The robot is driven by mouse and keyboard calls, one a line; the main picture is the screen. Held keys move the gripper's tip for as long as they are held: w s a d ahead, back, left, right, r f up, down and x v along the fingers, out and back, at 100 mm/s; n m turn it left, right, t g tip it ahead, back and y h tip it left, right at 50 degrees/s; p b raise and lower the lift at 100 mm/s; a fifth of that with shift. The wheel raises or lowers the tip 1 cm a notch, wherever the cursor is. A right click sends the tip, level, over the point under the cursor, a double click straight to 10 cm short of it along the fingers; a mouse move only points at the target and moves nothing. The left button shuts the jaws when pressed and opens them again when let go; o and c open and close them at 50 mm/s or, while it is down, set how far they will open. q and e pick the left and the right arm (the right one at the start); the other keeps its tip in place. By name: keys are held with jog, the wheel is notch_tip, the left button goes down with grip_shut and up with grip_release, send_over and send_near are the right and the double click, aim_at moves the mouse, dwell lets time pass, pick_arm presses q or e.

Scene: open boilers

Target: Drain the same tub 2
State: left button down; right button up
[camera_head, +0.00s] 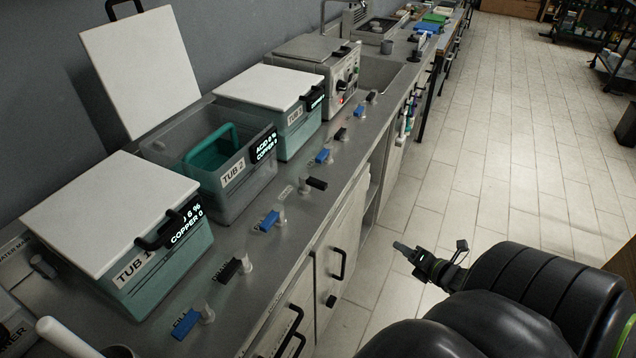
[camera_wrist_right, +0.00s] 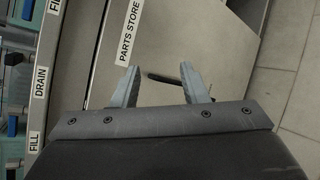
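Tub 2 (camera_head: 240,197) stands in the middle of the row on the bench. Its white lid (camera_head: 145,75) is raised against the wall. A green handled piece (camera_head: 212,148) is inside. Its display reads acid 0 % and copper 0. A blue-handled valve (camera_head: 269,221) and a black-handled valve (camera_head: 316,184) sit on the bench edge in front of it. My right gripper (camera_head: 402,247) is over the floor, in front of the cabinets and away from the valves. In the right wrist view my right gripper (camera_wrist_right: 158,82) is open and empty. My left gripper is not in view.
Tub 1 (camera_head: 165,285) and another tub (camera_head: 298,133), both lidded, flank tub 2. Other valves with black (camera_head: 232,268) and blue (camera_head: 187,323) handles line the bench edge. A cabinet handle (camera_head: 338,264) sticks out below.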

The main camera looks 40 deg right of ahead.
jog(key=w+a+r+n+t+y, duration=0.2)
jog(key=w+r+n, duration=0.2)
jog(key=r+n, duration=0.35)
jog(key=n+t+y+b, duration=0.2)
jog(key=n+y, duration=0.4)
jog(key=n, duration=0.3)
send_near(325, 184)
jog(key=b+x, duration=0.5)
jog(key=b, duration=0.1)
jog(key=shift+w+a+f, duration=0.25)
jog(key=shift+w, duration=0.1)
jog(key=shift+w+a+r, duration=0.1)
jog(key=shift+w+r, duration=0.1)
jog(key=shift+w, duration=0.15)
jog(key=shift+w+a+h+b, duration=0.15)
jog(key=shift+w+b, duration=0.35)
jog(key=shift+w, duration=0.15)
jog(key=shift+w+a+h+b, duration=0.2)
jog(key=shift+w+b, duration=0.25)
jog(key=shift+w, duration=0.15)
jog(key=shift+w+r+p, duration=0.2)
jog(key=shift+r+p, duration=0.05)
jog(key=shift+p, duration=0.15)
jog(key=shift+w+a, duration=0.1)
jog(key=shift+w, duration=0.1)
jog(key=shift+p+x, duration=0.7)
jog(key=shift+x, duration=0.3)
jog(key=shift+f, duration=0.2)
